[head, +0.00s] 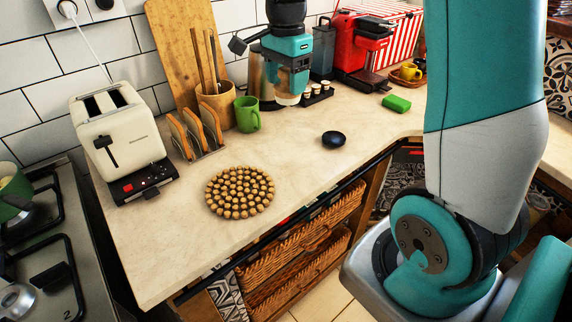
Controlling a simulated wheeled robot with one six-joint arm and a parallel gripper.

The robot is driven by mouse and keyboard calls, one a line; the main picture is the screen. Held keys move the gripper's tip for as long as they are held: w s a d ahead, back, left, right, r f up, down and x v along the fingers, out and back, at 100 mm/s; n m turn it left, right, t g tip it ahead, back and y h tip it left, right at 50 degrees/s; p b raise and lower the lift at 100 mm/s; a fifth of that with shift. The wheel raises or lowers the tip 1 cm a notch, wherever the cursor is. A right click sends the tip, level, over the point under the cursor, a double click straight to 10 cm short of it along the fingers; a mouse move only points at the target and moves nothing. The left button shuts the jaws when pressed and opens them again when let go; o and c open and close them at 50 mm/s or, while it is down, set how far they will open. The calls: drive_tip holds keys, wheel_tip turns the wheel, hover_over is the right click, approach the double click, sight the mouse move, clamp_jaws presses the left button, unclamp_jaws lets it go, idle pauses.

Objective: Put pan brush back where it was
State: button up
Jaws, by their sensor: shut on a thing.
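I cannot make out a pan brush for certain. A small dark round object (334,139) lies flat on the pale countertop (300,170), right of the middle; I cannot tell what it is.
A round trivet of wooden balls (240,192) lies near the front edge. A stove (45,240) is left.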

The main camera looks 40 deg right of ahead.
wheel_tip(320, 180, down, 20)
drive_tip(key=shift+r+p, duration=0.25)
drive_tip(key=shift+p, duration=0.15)
drive_tip(key=shift+f, duration=0.2)
drive_tip(key=o, duration=0.9)
drive_tip(key=shift+r, duration=0.1)
